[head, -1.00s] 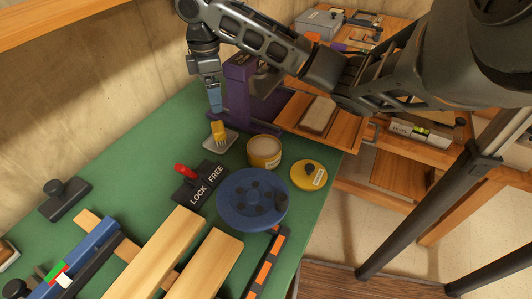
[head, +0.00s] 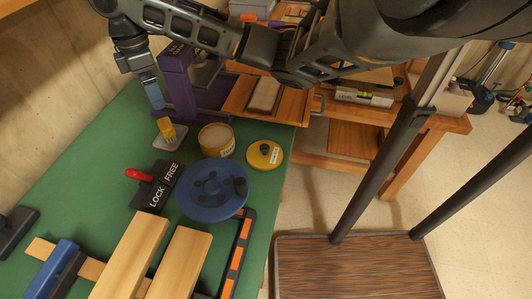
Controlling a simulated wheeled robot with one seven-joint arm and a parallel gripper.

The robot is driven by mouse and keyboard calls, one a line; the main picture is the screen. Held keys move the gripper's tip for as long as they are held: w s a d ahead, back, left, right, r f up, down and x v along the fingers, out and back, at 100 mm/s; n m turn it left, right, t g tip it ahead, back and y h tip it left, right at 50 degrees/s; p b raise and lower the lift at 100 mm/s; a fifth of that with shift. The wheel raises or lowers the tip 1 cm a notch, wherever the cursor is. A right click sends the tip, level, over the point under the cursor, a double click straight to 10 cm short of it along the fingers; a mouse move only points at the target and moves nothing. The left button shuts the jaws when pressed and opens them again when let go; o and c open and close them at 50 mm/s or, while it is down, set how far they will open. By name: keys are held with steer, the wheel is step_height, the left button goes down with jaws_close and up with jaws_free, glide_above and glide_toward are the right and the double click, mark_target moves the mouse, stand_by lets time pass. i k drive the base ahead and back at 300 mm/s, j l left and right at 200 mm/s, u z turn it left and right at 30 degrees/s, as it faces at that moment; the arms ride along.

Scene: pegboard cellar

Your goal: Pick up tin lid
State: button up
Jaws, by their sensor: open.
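The tin lid (head: 265,155) is a yellow disc with a dark knob and a small white label. It lies on the green bench top near its right edge, apart from the open yellow tin (head: 216,140) to its left, which shows a pale filling. My gripper (head: 153,98) hangs at the upper left, over the far part of the bench beside the purple stand. It points down, away from the lid. Its fingers are small and partly turned away in this view, and I see nothing held between them.
A blue round plate (head: 212,190) sits just in front of the tin and lid. A yellow brush (head: 166,130), a black LOCK/FREE panel (head: 157,185) with a red lever and a purple stand (head: 178,85) are nearby. Wooden bars (head: 130,255) fill the front. Floor lies right of the bench.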

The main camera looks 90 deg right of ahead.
mark_target(262, 155)
steer(key=k+j, duration=0.65)
steer(key=k, duration=0.25)
